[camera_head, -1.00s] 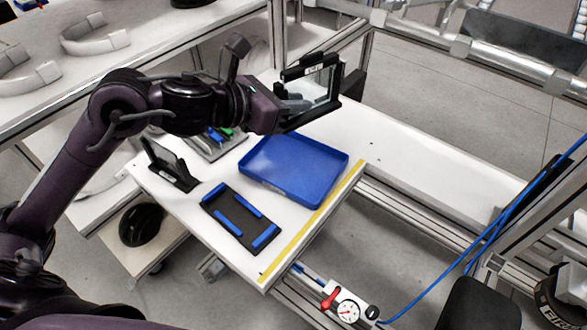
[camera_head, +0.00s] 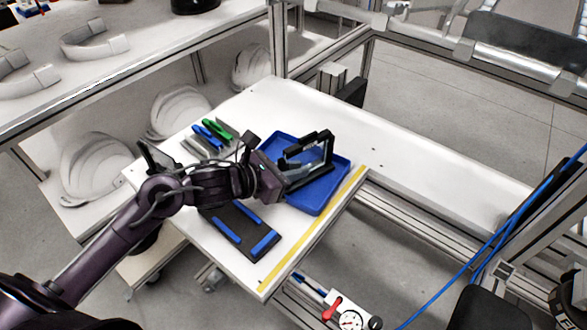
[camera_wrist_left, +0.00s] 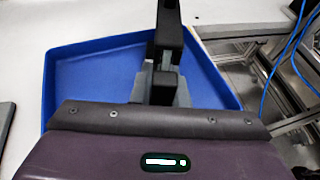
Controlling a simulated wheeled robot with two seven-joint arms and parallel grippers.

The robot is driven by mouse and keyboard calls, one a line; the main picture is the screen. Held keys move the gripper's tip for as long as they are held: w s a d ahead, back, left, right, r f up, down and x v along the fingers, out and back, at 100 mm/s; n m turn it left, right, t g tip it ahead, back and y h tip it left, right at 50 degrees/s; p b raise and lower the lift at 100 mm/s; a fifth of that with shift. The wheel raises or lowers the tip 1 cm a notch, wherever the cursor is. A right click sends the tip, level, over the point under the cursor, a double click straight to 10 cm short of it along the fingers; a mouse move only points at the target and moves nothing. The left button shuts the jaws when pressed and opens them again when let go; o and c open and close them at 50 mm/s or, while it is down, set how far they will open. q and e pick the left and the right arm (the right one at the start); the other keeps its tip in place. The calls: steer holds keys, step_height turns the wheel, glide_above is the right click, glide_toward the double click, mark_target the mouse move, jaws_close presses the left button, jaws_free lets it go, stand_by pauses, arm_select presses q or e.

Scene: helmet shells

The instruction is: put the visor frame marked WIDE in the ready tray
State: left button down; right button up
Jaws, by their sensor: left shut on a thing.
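My left gripper (camera_head: 288,170) is shut on a black visor frame (camera_head: 327,150) with a clear middle. The frame stands upright over the blue tray (camera_head: 315,206); I cannot tell whether it touches the tray floor. No marking is readable on it at this moment. In the left wrist view the frame (camera_wrist_left: 168,30) shows edge-on between the fingers (camera_wrist_left: 160,88), with the tray's blue wall (camera_wrist_left: 48,85) around it. Another dark frame in a stand (camera_head: 152,158) is at the table's left edge, partly hidden by my arm. My right gripper is not in view.
A black plate with blue strips (camera_head: 240,232) lies in front of the tray. Green and blue tools (camera_head: 212,133) lie behind my arm. A yellow line (camera_head: 318,226) runs along the table's edge. The white table (camera_head: 400,160) is clear to the right. Helmet shells (camera_head: 180,112) sit on a shelf behind.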

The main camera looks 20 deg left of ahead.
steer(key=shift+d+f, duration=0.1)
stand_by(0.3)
arm_select(q)
steer(key=c, duration=1.4)
jaws_free()
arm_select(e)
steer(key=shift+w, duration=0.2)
